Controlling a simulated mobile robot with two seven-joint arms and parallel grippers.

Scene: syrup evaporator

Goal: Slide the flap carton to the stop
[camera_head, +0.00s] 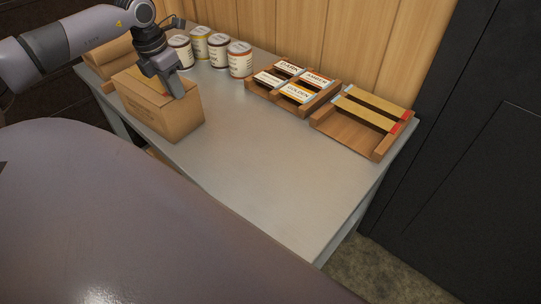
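A brown cardboard carton (170,122) stands upright on the left part of the grey table, with printing on its near side. A yellowish strip shows on its top; the rest of the top is partly hidden by my gripper. My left gripper (175,88) points down at the top of this carton, at or just above its right part. I cannot tell whether it touches the carton, or whether its fingers are apart. My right gripper is out of view. I cannot pick out a stop on the table.
More cardboard (108,55) lies at the table's far left. Several labelled cans (240,62) stand along the wooden wall. A wooden rack with label cards (298,92) and a wooden tray (345,134) sit at the back right. The grey tabletop's (265,165) middle and front are clear.

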